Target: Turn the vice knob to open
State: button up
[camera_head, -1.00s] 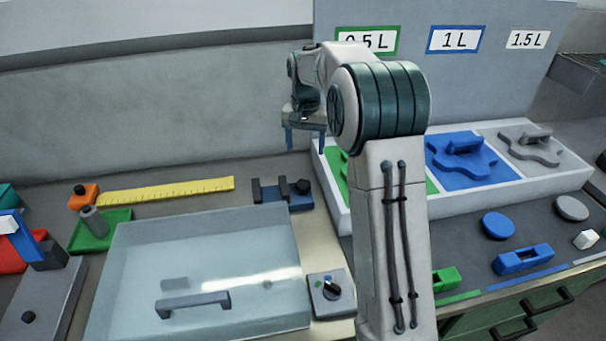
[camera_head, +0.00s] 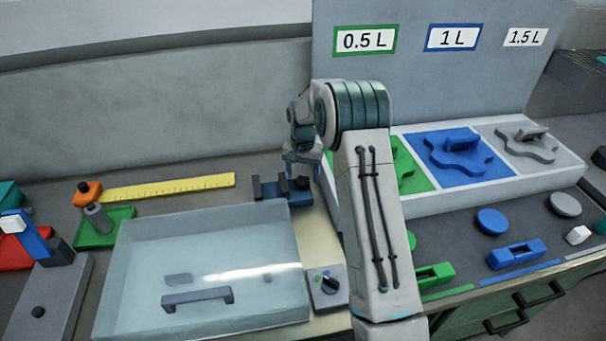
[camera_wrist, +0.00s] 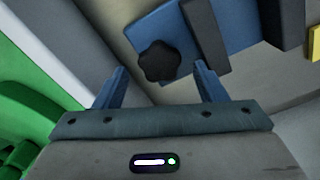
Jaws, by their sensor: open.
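The vice is a small blue block with dark jaws (camera_head: 269,190) on the bench behind the clear-lidded box. In the wrist view its blue base (camera_wrist: 225,25) and a dark jaw bar (camera_wrist: 206,32) show. The vice knob (camera_wrist: 160,61) is black and lobed, and it also shows in the head view (camera_head: 302,183). My gripper (camera_wrist: 163,85) is open, with its two blue fingers on either side of the knob in the wrist picture. The knob appears between and just beyond the fingertips. I cannot tell whether any finger touches it. In the head view my gripper (camera_head: 302,170) is right above the knob.
A yellow ruler (camera_head: 168,187) lies to the left. The white tray (camera_head: 480,190) with coloured plates is close on the right.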

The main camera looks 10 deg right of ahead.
jog(key=shift+f, duration=0.85)
jog(key=c, duration=1)
